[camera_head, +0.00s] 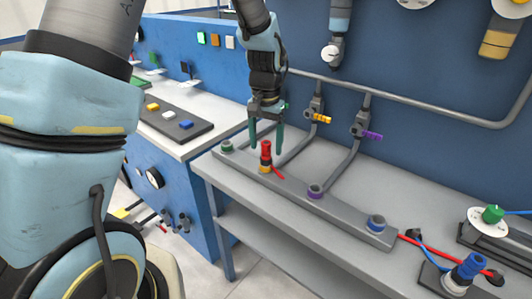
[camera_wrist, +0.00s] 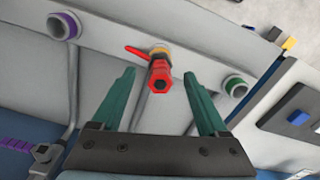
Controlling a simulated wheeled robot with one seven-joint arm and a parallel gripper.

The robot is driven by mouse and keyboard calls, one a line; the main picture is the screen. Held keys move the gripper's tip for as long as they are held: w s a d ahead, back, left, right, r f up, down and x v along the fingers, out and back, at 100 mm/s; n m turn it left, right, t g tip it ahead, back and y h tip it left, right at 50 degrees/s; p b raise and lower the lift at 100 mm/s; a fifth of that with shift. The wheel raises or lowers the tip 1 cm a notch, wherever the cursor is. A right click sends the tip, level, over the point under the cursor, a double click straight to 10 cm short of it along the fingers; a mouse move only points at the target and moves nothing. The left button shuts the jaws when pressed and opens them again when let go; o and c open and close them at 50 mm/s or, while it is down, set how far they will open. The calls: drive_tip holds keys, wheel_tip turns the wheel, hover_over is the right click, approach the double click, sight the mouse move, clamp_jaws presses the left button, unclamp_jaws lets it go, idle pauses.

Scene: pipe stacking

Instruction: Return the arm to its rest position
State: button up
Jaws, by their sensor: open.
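My gripper (camera_head: 266,135) hangs over the grey bench with its two green fingers spread apart. In the wrist view the fingers (camera_wrist: 158,88) stand on either side of a red pipe piece (camera_wrist: 160,75), with gaps and nothing held. The red pipe piece also shows in the head view (camera_head: 266,150), upright on a yellow ring (camera_head: 264,168) in the grey pipe rack. My fingertips are close around its upper part.
The rack (camera_head: 345,222) also has a green ring (camera_head: 227,146), a purple ring (camera_head: 315,190) and a blue ring (camera_head: 376,222). A blue valve piece (camera_head: 471,265) stands at the bench's right. Pipes and valves (camera_head: 363,122) rise behind, near the blue wall.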

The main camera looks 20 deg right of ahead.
wheel_tip(320, 180, up, 8)
drive_tip(key=shift+f+b, duration=0.25)
drive_tip(key=shift+b, duration=0.3)
drive_tip(key=s+a+f+n, duration=0.1)
drive_tip(key=a+n, duration=0.3)
drive_tip(key=a, duration=1.1)
drive_tip(key=s+a+f+n+t, duration=0.1)
drive_tip(key=s+a+f+n, duration=0.1)
drive_tip(key=a, duration=1.3)
drive_tip(key=shift+s+n+t, duration=0.3)
drive_tip(key=shift+s+n, duration=0.2)
drive_tip(key=shift+n, duration=0.5)
drive_tip(key=shift+a, duration=0.1)
